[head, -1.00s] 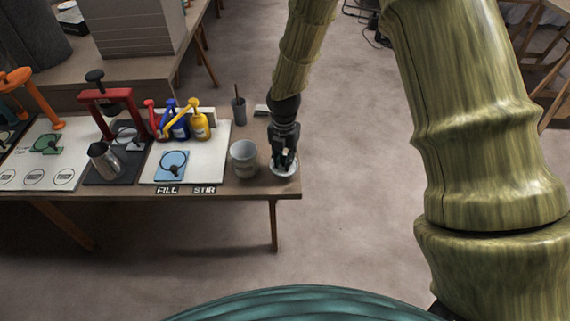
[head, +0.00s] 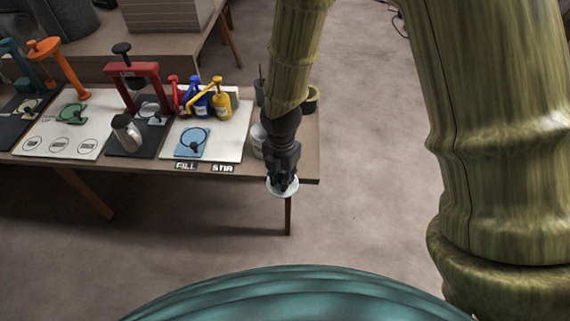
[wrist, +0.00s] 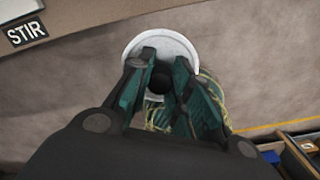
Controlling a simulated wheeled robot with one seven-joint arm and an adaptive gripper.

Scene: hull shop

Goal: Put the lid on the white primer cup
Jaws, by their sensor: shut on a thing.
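My gripper (head: 282,181) is shut on the dark knob of a round white lid (head: 273,191). In the wrist view the lid (wrist: 187,44) is a pale disc beyond the fingertips (wrist: 160,76), its knob between them. In the head view the gripper and lid are at the table's front edge near the right corner, and the wrist view shows floor beyond the lid. The white cup (head: 257,141) stands on the table behind and left of the gripper. My arm hides much of it, and its opening cannot be seen clearly.
A metal pitcher (head: 126,133) stands by a red press (head: 150,72). A dark olive container (head: 310,99) shows behind my arm. Floor in front is clear.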

